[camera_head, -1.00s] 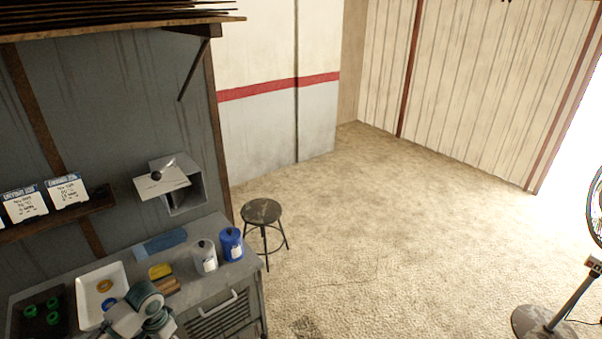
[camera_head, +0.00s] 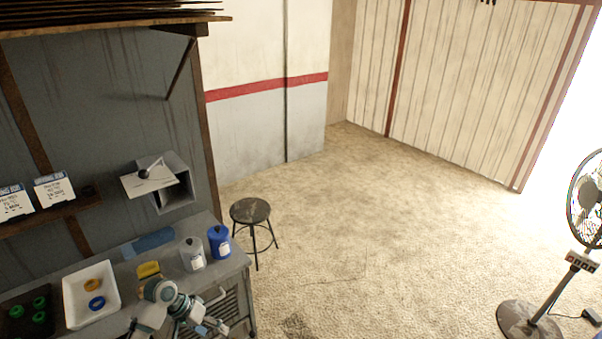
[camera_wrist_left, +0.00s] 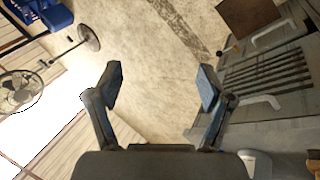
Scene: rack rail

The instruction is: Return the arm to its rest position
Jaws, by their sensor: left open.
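My left arm comes in at the bottom left of the head view, in front of the workbench. Its gripper (camera_head: 212,327) is near the bench's front edge, small and partly cut by the picture's lower edge. In the left wrist view the gripper (camera_wrist_left: 160,88) has its two blue-padded fingers wide apart with nothing between them, only the floor behind. My right gripper is in neither view.
The workbench (camera_head: 235,262) holds a white tray (camera_head: 68,301), a white canister (camera_head: 192,255), a blue canister (camera_head: 219,242) and a yellow sponge-like block (camera_head: 149,269). A stool (camera_head: 250,211) stands beside it. A fan (camera_head: 586,200) stands at right. The floor between is clear.

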